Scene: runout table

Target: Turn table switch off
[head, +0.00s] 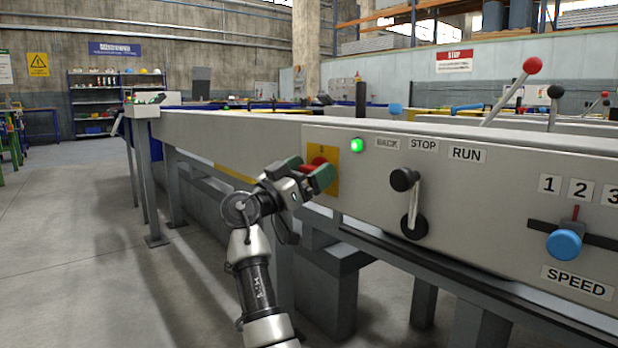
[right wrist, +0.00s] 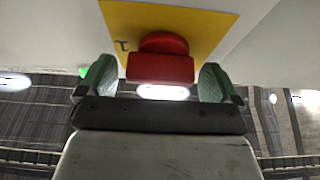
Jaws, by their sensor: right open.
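The table switch is a red knob (head: 317,161) on a yellow plate (head: 333,155) on the side of the runout table (head: 240,140). In the right wrist view the red switch (right wrist: 162,60) shows between the two green fingertips, with the yellow plate (right wrist: 200,24) behind it. My right gripper (head: 306,175) is open, with one finger on each side of the switch; I cannot tell whether it touches. In the head view the gripper partly hides the switch. A green lamp (head: 357,145) beside the plate is lit. My left gripper is not in view.
Right of the switch is a black-knobbed lever (head: 404,180) under BACK, STOP and RUN labels. Further right is a blue SPEED knob (head: 564,244). A red-balled lever (head: 532,66) rises above the table. The floor at the left is free.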

